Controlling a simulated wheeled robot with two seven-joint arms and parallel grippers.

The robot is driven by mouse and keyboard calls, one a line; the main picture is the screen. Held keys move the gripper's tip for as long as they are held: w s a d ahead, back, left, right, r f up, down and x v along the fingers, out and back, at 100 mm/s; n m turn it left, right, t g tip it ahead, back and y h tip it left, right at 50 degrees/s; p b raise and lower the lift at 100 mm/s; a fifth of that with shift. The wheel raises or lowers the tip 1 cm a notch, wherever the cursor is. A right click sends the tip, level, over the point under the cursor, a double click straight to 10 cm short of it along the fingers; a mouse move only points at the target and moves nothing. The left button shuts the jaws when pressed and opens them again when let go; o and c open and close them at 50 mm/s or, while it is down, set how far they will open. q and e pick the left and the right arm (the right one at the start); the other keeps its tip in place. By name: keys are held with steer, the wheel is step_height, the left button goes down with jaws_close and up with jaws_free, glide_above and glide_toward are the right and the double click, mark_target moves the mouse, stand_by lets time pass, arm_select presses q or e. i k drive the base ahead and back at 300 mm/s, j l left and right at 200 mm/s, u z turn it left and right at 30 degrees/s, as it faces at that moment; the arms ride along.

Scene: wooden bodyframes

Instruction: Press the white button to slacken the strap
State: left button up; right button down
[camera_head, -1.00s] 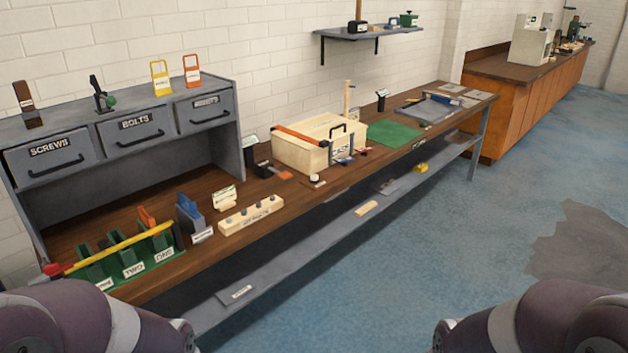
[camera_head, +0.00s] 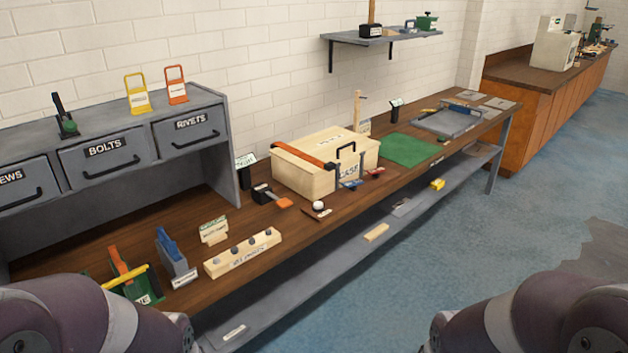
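The white button (camera_head: 318,206) is a small round knob on a brown base near the front edge of the workbench, in front of the wooden case. The orange strap (camera_head: 305,155) runs over the left part of the pale wooden case (camera_head: 300,178), which has a black handle on its lid. A black clamp-like piece with an orange end (camera_head: 272,196) lies left of the button. My two arms show only as links at the bottom corners. Neither gripper is in view, and nothing of mine touches the button or the strap.
A block with several grey knobs (camera_head: 243,254) and a green rack (camera_head: 135,288) stand on the bench at left. A green mat (camera_head: 410,150) lies right of the case. Grey drawers (camera_head: 105,162) stand behind at left. The blue floor (camera_head: 450,250) in front is clear.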

mark_target(317, 205)
steer(key=i+l, duration=0.1)
steer(key=i, duration=0.45)
steer(key=i+l+u, duration=0.1)
steer(key=i, duration=0.45)
steer(key=i+l, duration=0.2)
steer(key=i, duration=0.35)
steer(key=i+l+u, duration=0.15)
steer(key=i, duration=0.45)
